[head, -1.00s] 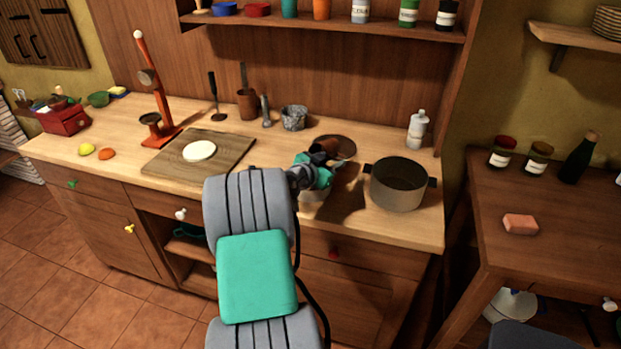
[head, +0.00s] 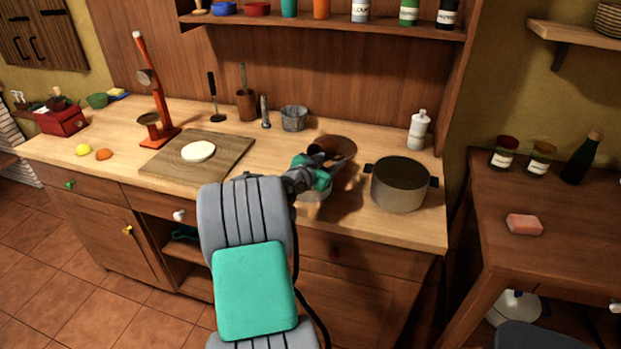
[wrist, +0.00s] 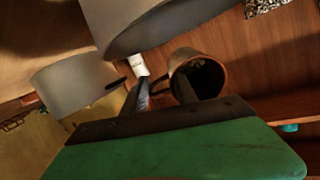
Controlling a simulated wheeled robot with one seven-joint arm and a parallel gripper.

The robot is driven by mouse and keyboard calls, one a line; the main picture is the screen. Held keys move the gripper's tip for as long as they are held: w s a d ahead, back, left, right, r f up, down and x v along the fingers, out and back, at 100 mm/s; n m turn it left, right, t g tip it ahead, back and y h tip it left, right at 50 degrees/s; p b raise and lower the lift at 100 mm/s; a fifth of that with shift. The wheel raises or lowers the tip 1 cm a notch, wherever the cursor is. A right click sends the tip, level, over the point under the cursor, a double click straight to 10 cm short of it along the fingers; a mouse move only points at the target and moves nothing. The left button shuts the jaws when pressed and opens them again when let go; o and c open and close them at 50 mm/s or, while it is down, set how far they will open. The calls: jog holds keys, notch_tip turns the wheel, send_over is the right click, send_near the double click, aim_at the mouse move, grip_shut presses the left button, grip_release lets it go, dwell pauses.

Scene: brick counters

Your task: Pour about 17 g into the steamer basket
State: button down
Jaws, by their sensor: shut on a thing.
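My gripper (wrist: 163,92) is shut on the handle of a small brown cup (wrist: 197,66). The cup is tilted, and its dark mouth faces the wrist camera; I cannot make out its contents. In the head view my gripper (head: 316,174) holds it low over the counter, left of the large pot.
A grey pot (head: 400,188) with dark handles stands to the right. A board (head: 225,155) with a white disc (head: 198,151), an orange-red stand (head: 160,100), a grey speckled pot (head: 294,118) and a white bottle (head: 419,130) stand around.

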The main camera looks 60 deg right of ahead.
aim_at(330, 151)
jog(key=shift+a+b, duration=0.2)
jog(key=shift+b, duration=0.5)
jog(key=shift+w+a+r+h+b, duration=0.15)
jog(key=shift+h+b, duration=0.95)
jog(key=shift+b, duration=2.25)
jog(key=shift+a+r+g+h+b, duration=0.15)
jog(key=shift+r+h+b, duration=0.35)
jog(key=shift+r+b, duration=0.75)
jog(key=shift+a+r+g+h+b, duration=0.15)
jog(key=shift+r+h+b, duration=0.45)
jog(key=shift+b, duration=1.05)
